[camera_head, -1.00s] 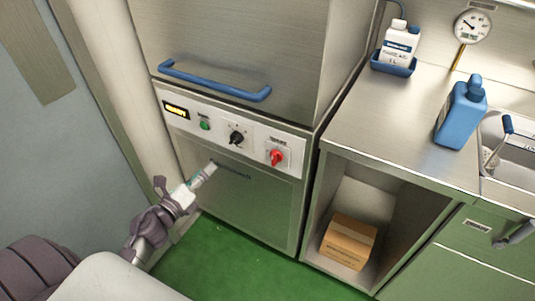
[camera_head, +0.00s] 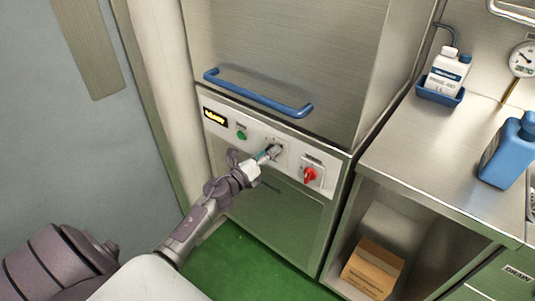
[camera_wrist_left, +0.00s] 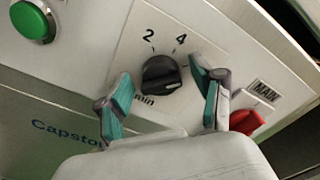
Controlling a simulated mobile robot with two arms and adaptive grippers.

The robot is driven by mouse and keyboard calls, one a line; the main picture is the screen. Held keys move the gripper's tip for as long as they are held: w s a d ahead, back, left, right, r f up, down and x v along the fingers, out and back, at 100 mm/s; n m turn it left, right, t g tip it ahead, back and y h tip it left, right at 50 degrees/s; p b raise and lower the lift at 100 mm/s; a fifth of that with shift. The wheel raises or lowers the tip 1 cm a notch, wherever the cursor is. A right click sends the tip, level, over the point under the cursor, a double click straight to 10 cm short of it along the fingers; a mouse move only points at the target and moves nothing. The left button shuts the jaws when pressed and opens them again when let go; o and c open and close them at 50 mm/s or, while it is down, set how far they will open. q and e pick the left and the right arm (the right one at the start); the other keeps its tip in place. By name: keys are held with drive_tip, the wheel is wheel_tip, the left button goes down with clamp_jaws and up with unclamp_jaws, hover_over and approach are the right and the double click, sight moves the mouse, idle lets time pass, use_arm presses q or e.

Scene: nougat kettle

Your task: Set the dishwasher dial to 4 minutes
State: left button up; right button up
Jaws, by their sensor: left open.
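The dishwasher's black dial (camera_wrist_left: 161,75) sits on the light control panel (camera_head: 232,118), with the marks 2 and 4 printed above it in the left wrist view. A light pointer line on the dial faces right and slightly downward in that view, not clearly at either number. My left gripper (camera_wrist_left: 165,98) is open, with one teal-padded finger on each side of the dial and visible gaps to it. In the head view my left gripper (camera_head: 267,154) is at the panel and covers most of the dial. My right gripper is not in view.
A green button (camera_head: 241,135) is left of the dial and a red main switch (camera_head: 310,175) right of it. A blue handle bar (camera_head: 257,95) runs above the panel. A steel counter (camera_head: 437,165) with bottles stands to the right.

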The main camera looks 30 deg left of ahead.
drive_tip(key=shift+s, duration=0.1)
use_arm(q)
drive_tip(key=c, duration=1.1)
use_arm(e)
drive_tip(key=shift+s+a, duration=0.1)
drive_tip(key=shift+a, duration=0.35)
use_arm(q)
drive_tip(key=shift+n, duration=0.3)
drive_tip(key=n+p, duration=0.1)
drive_tip(key=n, duration=0.3)
drive_tip(key=shift+n+p, duration=0.35)
drive_tip(key=shift+n, duration=0.05)
drive_tip(key=shift+f+n+p, duration=0.15)
drive_tip(key=shift+n+p, duration=0.35)
drive_tip(key=shift+n, duration=1.1)
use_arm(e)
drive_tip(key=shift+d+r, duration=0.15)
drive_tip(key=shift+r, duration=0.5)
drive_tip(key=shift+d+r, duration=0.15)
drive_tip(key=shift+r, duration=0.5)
use_arm(q)
drive_tip(key=shift+n, duration=0.3)
drive_tip(key=o, duration=1.1)
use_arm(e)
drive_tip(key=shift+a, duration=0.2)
